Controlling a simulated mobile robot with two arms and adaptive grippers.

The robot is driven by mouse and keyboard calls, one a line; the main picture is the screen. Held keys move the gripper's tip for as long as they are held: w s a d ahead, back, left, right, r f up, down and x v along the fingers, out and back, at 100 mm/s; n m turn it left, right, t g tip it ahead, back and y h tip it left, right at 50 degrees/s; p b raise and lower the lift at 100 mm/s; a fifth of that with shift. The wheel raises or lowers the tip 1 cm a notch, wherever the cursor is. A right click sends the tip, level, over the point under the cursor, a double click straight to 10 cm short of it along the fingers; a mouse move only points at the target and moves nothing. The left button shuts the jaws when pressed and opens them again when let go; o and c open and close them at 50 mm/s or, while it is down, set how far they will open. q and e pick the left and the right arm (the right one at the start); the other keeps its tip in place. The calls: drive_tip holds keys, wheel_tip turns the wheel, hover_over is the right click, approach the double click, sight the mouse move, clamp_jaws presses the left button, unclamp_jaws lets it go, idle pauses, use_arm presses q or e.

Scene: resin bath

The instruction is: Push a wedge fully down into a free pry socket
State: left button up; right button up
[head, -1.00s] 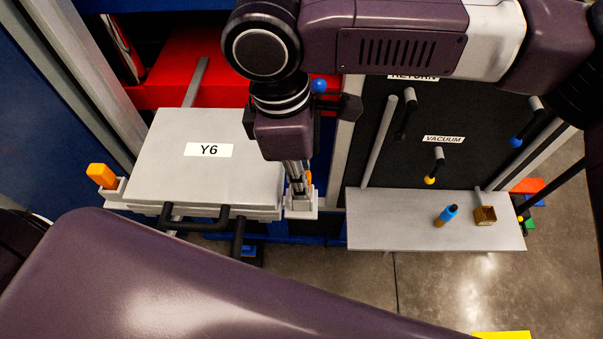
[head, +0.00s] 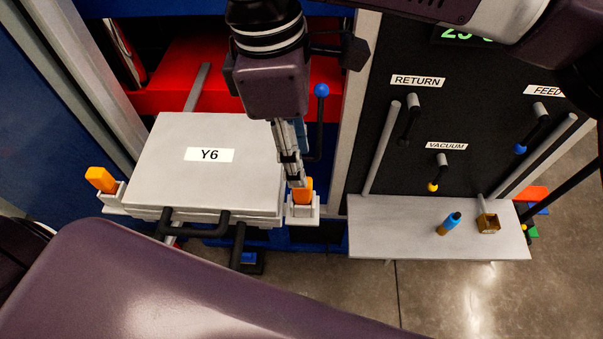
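An orange wedge (head: 302,190) stands in the grey pry socket (head: 303,212) at the right of the plate marked Y6 (head: 205,175). Another orange wedge (head: 101,179) stands, leaning, in the socket (head: 114,197) at the plate's left, with much of it showing above the rim. My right gripper (head: 296,182) points down at the right wedge; its fingertips overlap the wedge's top left edge. I cannot tell whether they touch it or whether the fingers are apart. My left arm crosses the foreground; its gripper is out of view.
A black handle (head: 195,230) sticks out in front of the plate. A blue-knobbed lever (head: 321,90) stands behind the right socket. At right, a grey shelf (head: 400,230) holds a blue bottle (head: 450,223) and a small brown box (head: 488,222) below the black valve panel (head: 400,150).

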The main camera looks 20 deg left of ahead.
drive_tip(key=shift+a+r, duration=0.15)
drive_tip(key=shift+r, duration=0.95)
drive_tip(key=shift+a+r, duration=0.1)
drive_tip(key=shift+r, duration=1)
